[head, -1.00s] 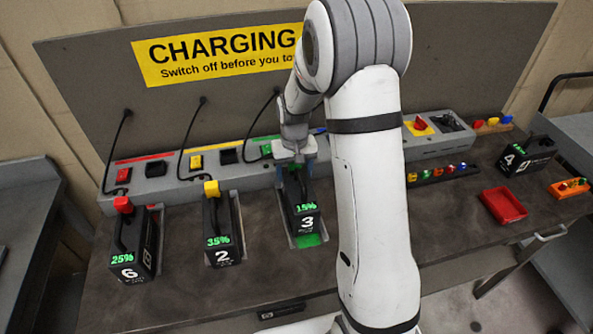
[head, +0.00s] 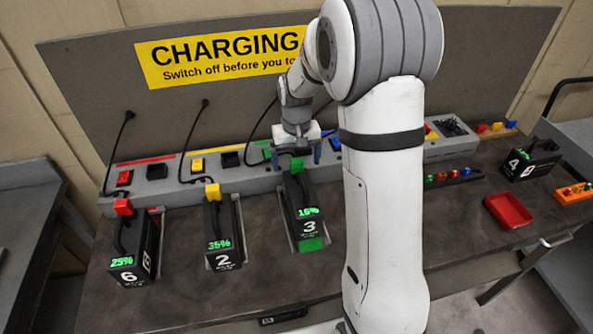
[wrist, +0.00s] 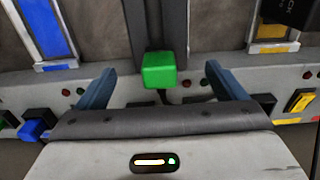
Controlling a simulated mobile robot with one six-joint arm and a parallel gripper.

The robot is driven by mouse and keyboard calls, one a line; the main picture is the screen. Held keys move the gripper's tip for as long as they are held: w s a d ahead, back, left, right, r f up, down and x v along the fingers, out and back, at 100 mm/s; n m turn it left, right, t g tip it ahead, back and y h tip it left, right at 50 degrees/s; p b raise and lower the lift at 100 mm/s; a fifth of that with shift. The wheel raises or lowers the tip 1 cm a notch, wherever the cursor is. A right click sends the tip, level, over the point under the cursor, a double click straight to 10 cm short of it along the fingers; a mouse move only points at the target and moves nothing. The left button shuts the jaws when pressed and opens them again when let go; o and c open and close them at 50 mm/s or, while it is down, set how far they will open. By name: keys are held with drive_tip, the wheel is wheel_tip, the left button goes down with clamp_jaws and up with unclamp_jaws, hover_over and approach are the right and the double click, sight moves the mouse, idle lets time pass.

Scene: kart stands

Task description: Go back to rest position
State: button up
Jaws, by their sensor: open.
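My gripper (head: 297,158) is open and empty above the back end of battery 3 in the head view. It also shows in the wrist view (wrist: 160,85), with its two blue fingers spread apart on either side of a green plug (wrist: 159,71). The green plug (head: 296,164) sits on top of battery 3 (head: 305,215), which reads about 15% and stands in the green-marked bay. The fingers do not appear to touch the plug. My white arm hides part of the bench and the charging strip.
Battery 6 (head: 131,252) with a red plug and battery 2 (head: 222,240) with a yellow plug stand to the left. Battery 4 (head: 530,160), a red tray (head: 508,210) and an orange holder (head: 574,193) are at the right. The charging sign board (head: 100,90) rises behind.

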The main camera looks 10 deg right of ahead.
wheel_tip(320, 180, up, 2)
drive_tip(key=shift+r, duration=0.2)
drive_tip(key=shift+s+r, duration=0.15)
drive_tip(key=shift+r, duration=0.15)
drive_tip(key=s+r+t, duration=0.1)
drive_tip(key=s+r, duration=0.3)
drive_tip(key=s, duration=0.8)
drive_tip(key=s+r+t, duration=0.2)
drive_tip(key=s+r, duration=0.3)
drive_tip(key=s, duration=0.7)
drive_tip(key=shift+s+d, duration=0.25)
drive_tip(key=shift+d, duration=0.1)
drive_tip(key=shift+r, duration=0.1)
drive_tip(key=shift+c, duration=0.4)
